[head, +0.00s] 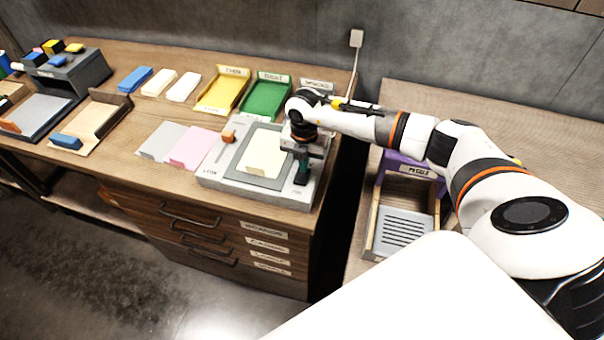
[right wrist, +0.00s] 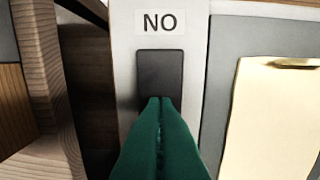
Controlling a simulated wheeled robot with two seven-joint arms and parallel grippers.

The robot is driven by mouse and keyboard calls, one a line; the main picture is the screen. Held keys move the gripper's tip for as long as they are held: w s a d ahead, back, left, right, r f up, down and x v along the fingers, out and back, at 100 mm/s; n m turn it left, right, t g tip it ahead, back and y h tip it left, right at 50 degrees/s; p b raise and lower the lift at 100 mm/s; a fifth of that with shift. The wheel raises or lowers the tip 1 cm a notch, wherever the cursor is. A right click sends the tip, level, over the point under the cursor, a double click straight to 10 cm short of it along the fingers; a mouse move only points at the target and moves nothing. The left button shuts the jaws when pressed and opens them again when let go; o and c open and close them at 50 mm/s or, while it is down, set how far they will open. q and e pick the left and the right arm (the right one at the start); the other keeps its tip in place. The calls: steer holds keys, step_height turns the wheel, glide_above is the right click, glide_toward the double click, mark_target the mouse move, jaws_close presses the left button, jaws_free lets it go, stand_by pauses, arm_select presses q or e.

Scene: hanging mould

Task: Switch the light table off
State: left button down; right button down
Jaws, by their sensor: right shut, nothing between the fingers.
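The light table (head: 240,182) is a pale grey box with a darker grey panel, near the right end of the wooden counter. A cream sheet (head: 263,157) lies on the panel. My right gripper (head: 301,177) is over its right side, pointing down, shut and empty. In the right wrist view the green fingertips (right wrist: 160,103) are at the lower end of a dark rectangular switch (right wrist: 160,72). I cannot tell whether they touch it. A label (right wrist: 161,22) beyond the switch reads "NO" in this view. In the head view the gripper hides the switch. My left gripper is not in view.
A slider with an orange knob (head: 228,137) is on the light table's left side. Pink (head: 193,148) and grey cards lie left of it. Yellow (head: 222,95) and green (head: 266,97) trays stand behind. A gap separates the counter from the right-hand bench, which holds a wooden tray (head: 371,235).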

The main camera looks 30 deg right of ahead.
steer(key=shift+r+p, duration=2.65)
steer(key=shift+r, duration=0.85)
